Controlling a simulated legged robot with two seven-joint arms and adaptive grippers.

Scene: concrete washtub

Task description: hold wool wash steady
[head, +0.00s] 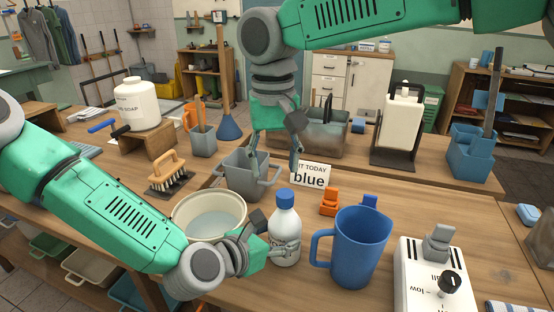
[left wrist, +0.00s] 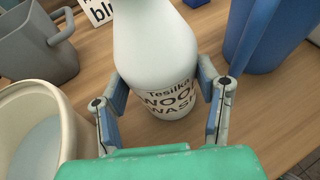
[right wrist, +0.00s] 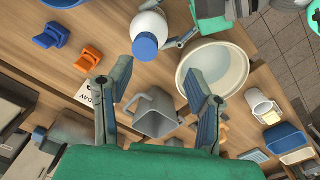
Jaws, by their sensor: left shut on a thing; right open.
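The wool wash (head: 285,229) is a white bottle with a blue cap, upright on the wooden table. Its label reads "WOOL WASH" in the left wrist view (left wrist: 160,65). My left gripper (head: 284,249) is shut on the lower body of the bottle, one finger on each side. My right gripper (head: 284,148) is open and empty, above the table behind the bottle. In the right wrist view, the bottle's blue cap (right wrist: 145,45) shows beyond the open fingers, apart from them.
A cream basin of liquid (head: 241,208) stands left of the bottle, a blue jug (head: 362,247) right of it. A grey handled tub (head: 240,178) is behind, below my right gripper. A sign reading "blue" (head: 312,174) and orange clip (head: 329,202) stand nearby. A white dial box (head: 420,285) is at right.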

